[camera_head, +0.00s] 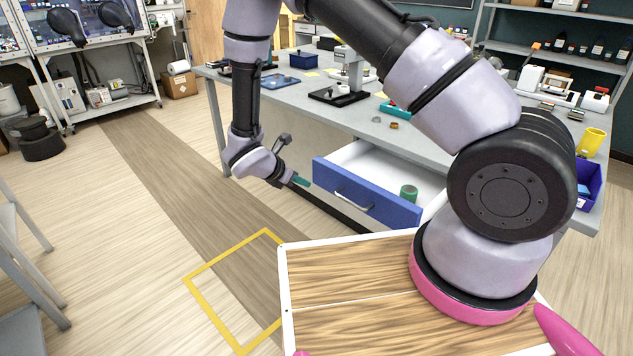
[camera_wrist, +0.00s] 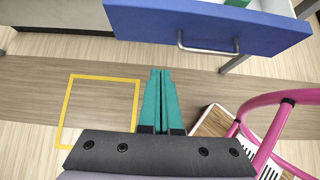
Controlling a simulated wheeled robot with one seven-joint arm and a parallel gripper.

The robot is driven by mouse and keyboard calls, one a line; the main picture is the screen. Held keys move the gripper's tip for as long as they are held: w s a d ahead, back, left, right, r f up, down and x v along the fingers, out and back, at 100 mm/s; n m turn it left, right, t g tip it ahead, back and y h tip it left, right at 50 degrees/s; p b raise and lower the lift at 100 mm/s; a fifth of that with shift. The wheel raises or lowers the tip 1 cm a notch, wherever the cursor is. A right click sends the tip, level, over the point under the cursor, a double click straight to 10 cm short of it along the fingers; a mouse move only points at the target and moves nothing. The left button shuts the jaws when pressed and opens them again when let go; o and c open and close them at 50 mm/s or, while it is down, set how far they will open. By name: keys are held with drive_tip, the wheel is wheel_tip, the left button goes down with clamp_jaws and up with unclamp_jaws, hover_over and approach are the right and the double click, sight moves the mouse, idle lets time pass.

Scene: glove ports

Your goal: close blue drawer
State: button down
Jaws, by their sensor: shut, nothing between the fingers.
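The blue drawer (camera_head: 362,190) stands open from the grey bench, its white inside showing. A green roll (camera_head: 408,194) lies in it. The drawer's blue front also shows across the top of the wrist view (camera_wrist: 215,22), with its silver handle (camera_wrist: 207,46) on it. My gripper (camera_head: 301,181) is in front of the drawer's left end, apart from the handle as far as I can see. In the wrist view, its teal fingers (camera_wrist: 160,88) are together, with nothing between them, pointing toward the drawer front.
A yellow floor square (camera_head: 208,292) lies left of my base. The floor left of the drawer is clear.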

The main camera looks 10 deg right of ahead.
sight(334, 186)
drive_tip(key=x, duration=0.3)
drive_tip(key=r+x, duration=0.1)
drive_tip(key=x, duration=0.3)
drive_tip(key=d+x, duration=0.1)
drive_tip(key=x, duration=0.3)
drive_tip(key=shift+w+d+r, duration=0.1)
drive_tip(key=shift+w+d, duration=0.15)
drive_tip(key=shift+w, duration=0.25)
drive_tip(key=shift+w+d, duration=0.3)
drive_tip(key=shift+d, duration=0.1)
